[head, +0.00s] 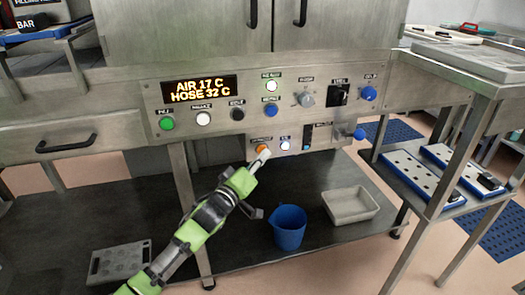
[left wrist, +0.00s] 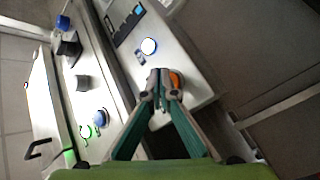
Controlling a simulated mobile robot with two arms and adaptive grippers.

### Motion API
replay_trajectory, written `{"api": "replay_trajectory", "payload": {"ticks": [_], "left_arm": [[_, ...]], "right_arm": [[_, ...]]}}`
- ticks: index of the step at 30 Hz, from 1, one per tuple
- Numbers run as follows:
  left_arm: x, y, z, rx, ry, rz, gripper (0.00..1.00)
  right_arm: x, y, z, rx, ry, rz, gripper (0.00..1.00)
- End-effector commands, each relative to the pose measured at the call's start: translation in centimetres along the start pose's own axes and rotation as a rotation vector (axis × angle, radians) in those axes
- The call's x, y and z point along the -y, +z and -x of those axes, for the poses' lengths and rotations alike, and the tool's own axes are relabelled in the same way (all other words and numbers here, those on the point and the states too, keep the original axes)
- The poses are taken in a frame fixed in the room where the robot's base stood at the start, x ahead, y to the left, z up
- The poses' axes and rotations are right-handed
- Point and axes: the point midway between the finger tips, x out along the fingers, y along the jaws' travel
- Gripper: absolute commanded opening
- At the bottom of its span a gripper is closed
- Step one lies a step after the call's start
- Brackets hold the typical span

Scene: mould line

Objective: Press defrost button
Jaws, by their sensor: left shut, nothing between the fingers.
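The defrost button (head: 261,147) is the small orange button on the lower strip of the grey control panel (head: 222,143), under a small label. In the left wrist view the orange button (left wrist: 177,79) shows just behind and to the right of the fingertips, partly hidden by them. My left gripper (head: 262,155) is shut and empty, its tips at the button in the head view. It also fills the middle of the left wrist view (left wrist: 161,84). I cannot tell whether the tips touch the button. My right gripper is not in view.
A lit white button (head: 285,145) sits close to the right of the orange one. Green, white, black and blue controls line the panel above, beside a display (head: 200,89) reading AIR 17 C, HOSE 32 C. A blue bucket (head: 289,228) and pale tub (head: 350,205) stand below.

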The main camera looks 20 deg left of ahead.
Motion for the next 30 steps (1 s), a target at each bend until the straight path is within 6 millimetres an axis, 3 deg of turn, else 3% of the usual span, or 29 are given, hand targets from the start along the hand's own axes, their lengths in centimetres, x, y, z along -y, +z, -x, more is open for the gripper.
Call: {"api": "replay_trajectory", "payload": {"ticks": [21, 30], "left_arm": [[0.23, -0.38, -0.42, -0.001, 0.001, 0.0, 0.0], [-0.34, 0.04, 0.27, 0.0, 0.0, 0.001, 0.0]], "right_arm": [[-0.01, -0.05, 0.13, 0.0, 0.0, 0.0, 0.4], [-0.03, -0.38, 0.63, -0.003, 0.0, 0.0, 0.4]]}}
